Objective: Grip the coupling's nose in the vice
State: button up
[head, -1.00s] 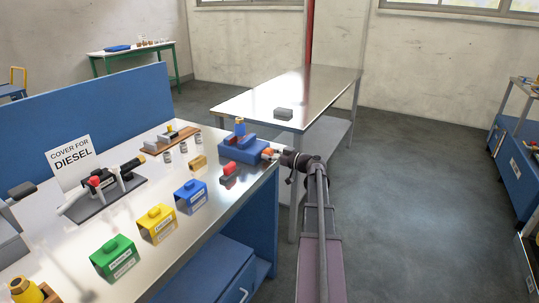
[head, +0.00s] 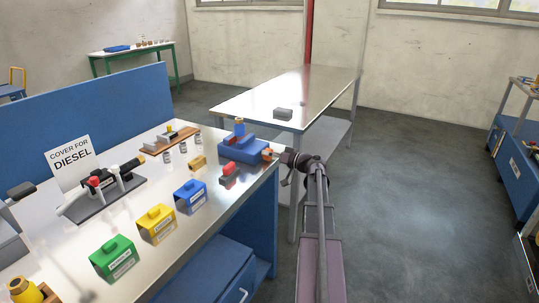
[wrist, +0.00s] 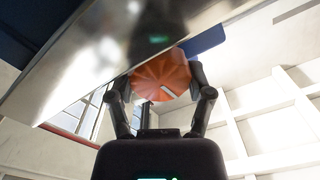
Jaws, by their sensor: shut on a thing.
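The blue vice (head: 243,149) stands at the right corner of the workbench. A small upright piece with orange and blue parts (head: 239,128) shows at its top; whether this is the coupling, and how it sits in the jaws, is too small to tell. An orange round knob (head: 267,154) sticks out at the vice's right side. My gripper (head: 275,156) is at this knob, beyond the bench edge. In the wrist view, my gripper (wrist: 160,80) is shut on the ribbed orange knob (wrist: 160,70), one finger on each side. A blue part (wrist: 207,40) shows behind it.
A red and dark block (head: 230,172) lies just in front of the vice. Blue (head: 190,197), yellow (head: 156,225) and green (head: 113,258) boxes line the bench front.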

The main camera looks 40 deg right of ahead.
jog(key=o, duration=1.1)
jog(key=shift+w, duration=0.1)
jog(key=shift+o, duration=0.2)
jog(key=v, duration=1.2)
